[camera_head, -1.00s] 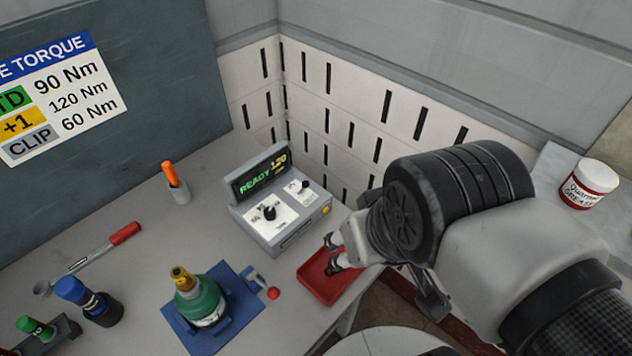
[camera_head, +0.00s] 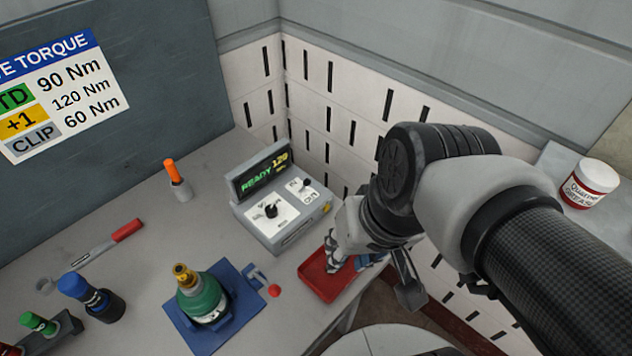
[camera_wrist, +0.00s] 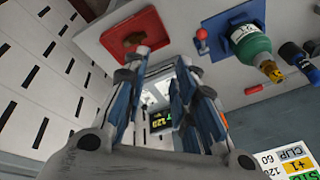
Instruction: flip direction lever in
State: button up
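The grey control box (camera_head: 283,205) stands on the bench. Its tilted display (camera_head: 262,172) reads "READY 120". On its top face a small dark direction lever (camera_head: 304,185) sits on the right white plate. A larger black knob (camera_head: 270,210) sits on the left plate. My gripper (camera_head: 345,262) is just right of the box, over the red tray, and touches neither control. In the wrist view my gripper (camera_wrist: 158,75) has its two blue-grey fingers apart with nothing between them. The control box shows through the gap (camera_wrist: 157,110), partly hidden by the fingers.
The red tray (camera_head: 309,268) lies under my gripper. A green cylinder with a yellow top (camera_head: 203,300) stands on a blue base left of it, near a red ball-ended handle (camera_head: 274,291). A slotted white wall (camera_head: 335,105) rises behind.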

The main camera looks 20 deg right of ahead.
jog(key=w+f+m+y, duration=0.1)
jog(key=m, duration=0.1)
jog(key=w+a+f+m+g+y, duration=0.1)
jog(key=m, duration=0.1)
jog(key=w+a+f+m+g+y, duration=0.1)
jog(key=f+m+y, duration=0.1)
jog(key=shift+w+a+p, duration=0.1)
jog(key=shift+w+p, duration=0.2)
jog(key=shift+p, duration=0.05)
grip_shut()
jog(key=w+d+f+m+t+y+p, duration=0.1)
jog(key=w+d+f+m+t+y, duration=0.1)
jog(key=w+d+f+m+t, duration=0.7)
jog(key=w+d+f+m, duration=0.2)
jog(key=d+m, duration=0.3)
jog(key=m, duration=0.6)
jog(key=shift+w+d+f, duration=0.2)
jog(key=shift+w+f, duration=0.2)
jog(key=shift+w, duration=0.25)
